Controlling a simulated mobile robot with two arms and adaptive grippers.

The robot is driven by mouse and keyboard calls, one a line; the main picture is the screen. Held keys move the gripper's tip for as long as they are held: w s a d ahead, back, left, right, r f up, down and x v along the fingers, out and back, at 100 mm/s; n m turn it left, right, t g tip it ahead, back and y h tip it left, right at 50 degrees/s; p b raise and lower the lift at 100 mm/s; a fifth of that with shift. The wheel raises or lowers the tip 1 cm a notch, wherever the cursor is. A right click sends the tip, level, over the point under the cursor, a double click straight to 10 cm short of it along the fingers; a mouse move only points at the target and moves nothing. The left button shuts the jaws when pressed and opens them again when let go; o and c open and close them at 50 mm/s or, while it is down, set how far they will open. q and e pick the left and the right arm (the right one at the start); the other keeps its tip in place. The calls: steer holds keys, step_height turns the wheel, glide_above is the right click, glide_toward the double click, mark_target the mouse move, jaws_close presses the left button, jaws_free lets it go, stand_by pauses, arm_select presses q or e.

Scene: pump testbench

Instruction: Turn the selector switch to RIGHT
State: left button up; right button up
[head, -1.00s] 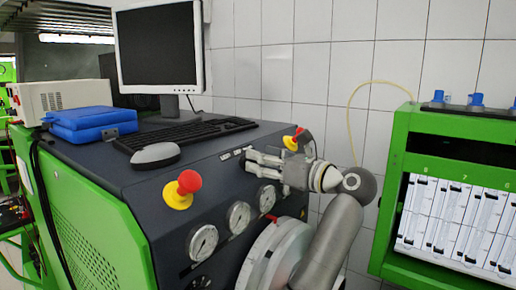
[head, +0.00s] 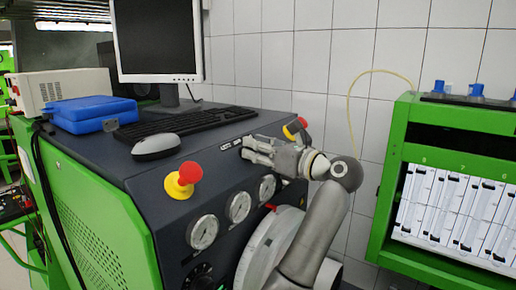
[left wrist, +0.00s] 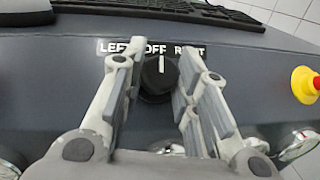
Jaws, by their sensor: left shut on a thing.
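The selector switch (left wrist: 158,80) is a round black knob on the dark sloped panel, seen in the left wrist view. Its white mark points straight up at the OFF label, with LEFT on one side and a partly covered RIGHT on the other. My left gripper (left wrist: 154,82) has one finger on each side of the knob and is shut on it. In the head view, my left gripper (head: 247,149) is at the upper part of the panel and hides the knob. My right gripper is not in view.
A red and yellow emergency button (head: 184,179) stands out from the panel, and another (head: 294,128) is just behind my gripper. Several gauges (head: 238,207) sit below. A keyboard (head: 185,122) and a mouse (head: 156,146) lie on top. A green rack (head: 393,165) stands at right.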

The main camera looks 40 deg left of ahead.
arm_select(q)
steer(key=shift+m, duration=0.3)
steer(key=shift+m+t+b, duration=0.4)
steer(key=shift+m+t, duration=0.1)
steer(key=shift+t, duration=0.1)
steer(key=shift+s+m+t+h, duration=0.1)
steer(key=shift+m+t+h, duration=0.2)
steer(key=shift+m+t, duration=0.55)
steer(key=m+t, duration=0.1)
steer(key=m+t+h, duration=0.1)
steer(key=m, duration=0.1)
steer(key=m+t+h, duration=0.1)
steer(key=m, duration=0.1)
steer(key=shift+s+r+m, duration=0.15)
steer(key=shift+r+m, duration=0.1)
steer(key=shift+a+m+t+h, duration=0.1)
steer(key=shift+m+t+h, duration=0.75)
steer(key=shift+m, duration=0.65)
steer(key=o, duration=1)
